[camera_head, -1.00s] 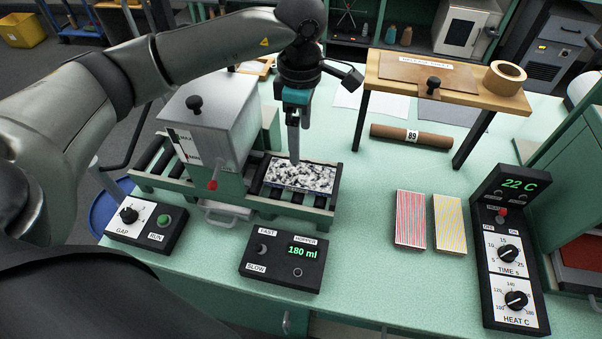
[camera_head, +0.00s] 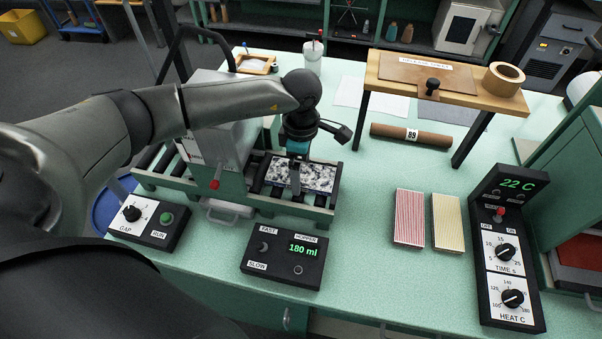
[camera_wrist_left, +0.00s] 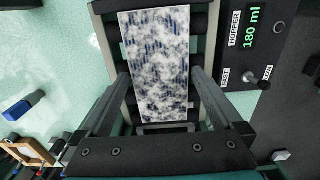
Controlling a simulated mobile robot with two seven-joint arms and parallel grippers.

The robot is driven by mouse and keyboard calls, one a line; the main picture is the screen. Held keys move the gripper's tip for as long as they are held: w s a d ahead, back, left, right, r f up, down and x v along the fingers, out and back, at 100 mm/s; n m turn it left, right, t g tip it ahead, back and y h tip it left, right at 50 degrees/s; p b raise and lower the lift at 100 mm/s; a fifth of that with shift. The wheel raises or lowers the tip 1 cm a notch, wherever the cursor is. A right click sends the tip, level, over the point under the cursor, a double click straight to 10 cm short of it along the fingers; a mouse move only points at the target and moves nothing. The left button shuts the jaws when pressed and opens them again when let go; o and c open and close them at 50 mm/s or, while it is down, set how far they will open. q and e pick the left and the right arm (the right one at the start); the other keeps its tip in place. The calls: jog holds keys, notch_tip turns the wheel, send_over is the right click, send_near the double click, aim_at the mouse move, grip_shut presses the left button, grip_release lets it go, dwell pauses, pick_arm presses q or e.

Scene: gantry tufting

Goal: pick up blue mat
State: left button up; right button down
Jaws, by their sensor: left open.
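The blue mat (camera_head: 318,178) lies flat on the rollers at the right end of the green roller machine. Patchy white and grey fluff covers most of it, and dark blue stripes show through in the left wrist view (camera_wrist_left: 158,48). My left gripper (camera_head: 295,190) points down over the mat, low and close to it. In the left wrist view its fingers (camera_wrist_left: 160,78) are open, one at each side of the mat's width, with nothing held. I cannot tell whether they touch the mat. My right gripper is not in view.
The metal hopper (camera_head: 225,140) stands left of the mat. The hopper control box (camera_head: 284,258), reading 180 ml, is in front. A wooden stand (camera_head: 450,88) with a brown roll (camera_head: 411,136) beneath is behind right. Red-striped (camera_head: 409,217) and yellow (camera_head: 447,222) mats lie right, beside open table.

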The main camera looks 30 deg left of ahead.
pick_arm(q)
jog(key=c, duration=1.2)
